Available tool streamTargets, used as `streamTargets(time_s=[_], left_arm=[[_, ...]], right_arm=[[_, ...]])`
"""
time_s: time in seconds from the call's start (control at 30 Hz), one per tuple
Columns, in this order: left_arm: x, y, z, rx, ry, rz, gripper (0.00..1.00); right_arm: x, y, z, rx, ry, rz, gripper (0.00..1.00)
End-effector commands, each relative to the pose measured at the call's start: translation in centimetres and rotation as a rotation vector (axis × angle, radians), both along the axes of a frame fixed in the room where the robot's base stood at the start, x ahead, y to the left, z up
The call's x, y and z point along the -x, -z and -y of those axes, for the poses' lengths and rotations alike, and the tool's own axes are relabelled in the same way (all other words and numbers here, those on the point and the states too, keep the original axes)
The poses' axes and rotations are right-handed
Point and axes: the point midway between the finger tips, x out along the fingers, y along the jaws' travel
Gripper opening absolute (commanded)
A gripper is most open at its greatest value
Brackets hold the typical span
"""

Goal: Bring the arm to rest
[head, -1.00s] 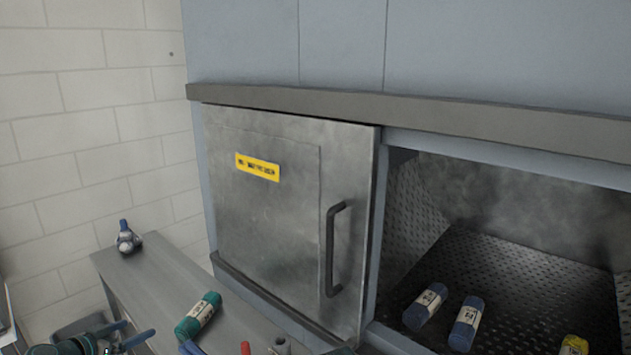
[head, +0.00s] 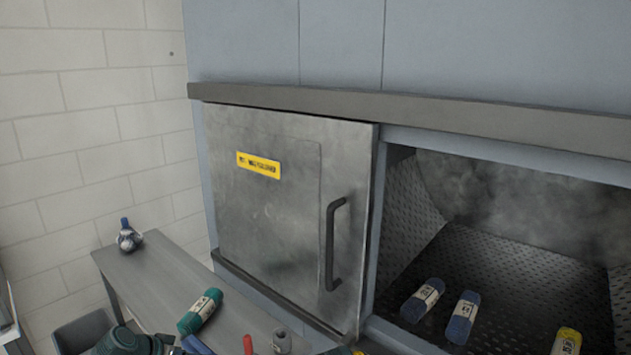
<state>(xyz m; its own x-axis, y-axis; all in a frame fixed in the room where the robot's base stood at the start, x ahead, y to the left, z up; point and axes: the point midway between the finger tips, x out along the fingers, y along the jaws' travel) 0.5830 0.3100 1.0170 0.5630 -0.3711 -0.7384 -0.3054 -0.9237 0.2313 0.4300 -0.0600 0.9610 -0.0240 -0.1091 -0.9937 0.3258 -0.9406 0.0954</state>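A dark green rounded part (head: 125,342), which looks like part of my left arm, shows at the bottom left edge in front of the bench. Its fingertips cannot be made out, so I cannot tell whether the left gripper is open or shut. My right arm and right gripper are not in view.
A grey bench (head: 145,278) carries a green roll (head: 200,312), a blue-and-white item (head: 128,238) and small red and blue items. The washer door (head: 265,220) is beside an open chamber (head: 530,285) holding two blue rolls (head: 422,300) and a yellow one (head: 567,341).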

Motion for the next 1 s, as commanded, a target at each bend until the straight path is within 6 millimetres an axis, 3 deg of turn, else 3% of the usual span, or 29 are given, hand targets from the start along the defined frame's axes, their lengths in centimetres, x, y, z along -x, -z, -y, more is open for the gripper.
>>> streamTargets(time_s=[0.03, 0.2, 0.4, 0.57, 0.6, 0.7, 1.0], left_arm=[[0.6, 0.8, 2.4, -0.006, 0.013, -0.064, 1.00], [3.9, 3.7, 8.8, -0.080, -0.019, -0.324, 1.00], [7.5, 5.4, 12.7, -0.221, -0.127, -0.519, 1.00], [9.8, 5.9, 14.6, -0.342, -0.229, -0.597, 1.00], [10.1, 7.7, 15.8, -0.356, -0.191, -0.601, 1.00], [11.3, 9.6, 18.4, -0.401, -0.121, -0.610, 1.00], [14.7, 13.4, 24.1, -0.522, 0.042, -0.625, 1.00]], right_arm=[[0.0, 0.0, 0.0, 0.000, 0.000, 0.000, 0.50], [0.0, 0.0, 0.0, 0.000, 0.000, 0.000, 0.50], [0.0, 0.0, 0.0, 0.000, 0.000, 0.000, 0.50], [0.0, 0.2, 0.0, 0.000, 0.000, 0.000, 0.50], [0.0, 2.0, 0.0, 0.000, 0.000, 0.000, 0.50], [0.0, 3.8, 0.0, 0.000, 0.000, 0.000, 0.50], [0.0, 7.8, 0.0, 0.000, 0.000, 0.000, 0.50]])
